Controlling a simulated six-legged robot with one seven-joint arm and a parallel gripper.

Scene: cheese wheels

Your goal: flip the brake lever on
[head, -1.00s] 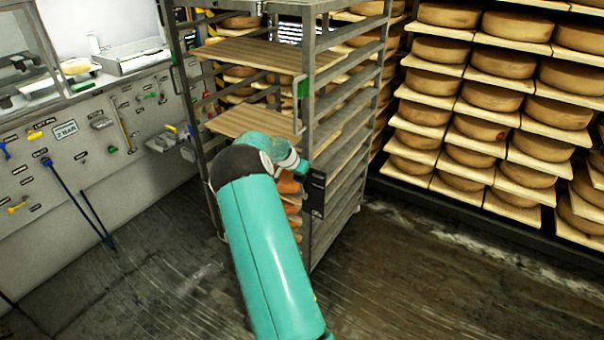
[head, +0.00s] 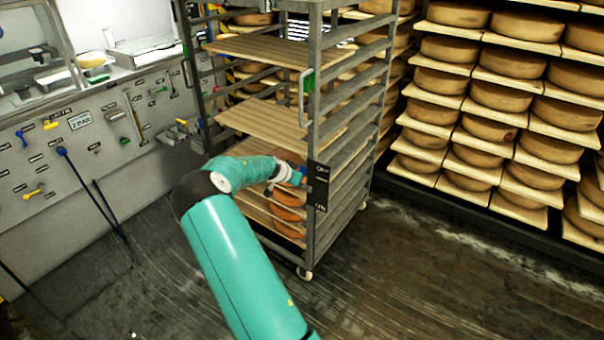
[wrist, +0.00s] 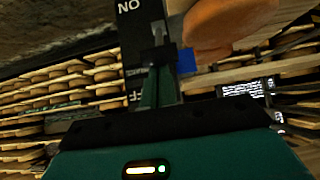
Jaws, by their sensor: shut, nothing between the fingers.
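The rack's black label plate (head: 318,187) is on the front post, with white lettering too small to read in the head view. In the wrist view the plate (wrist: 130,28) shows upside-down ON lettering above and part of OFF lower down. My gripper (wrist: 158,56) is shut and empty, its fingertips in front of the plate, between the two markings. In the head view my gripper (head: 302,178) is small beside the plate. A blue piece (wrist: 187,60) shows just right of the fingers; I cannot tell whether it is the brake lever. Contact is unclear.
The wheeled metal rack (head: 315,130) holds wooden boards, with several cheese wheels (head: 288,213) low inside, close to my wrist. Shelves of cheese (head: 480,120) stand at right. A tool wall (head: 90,140) is at left. The floor (head: 420,280) in front is open.

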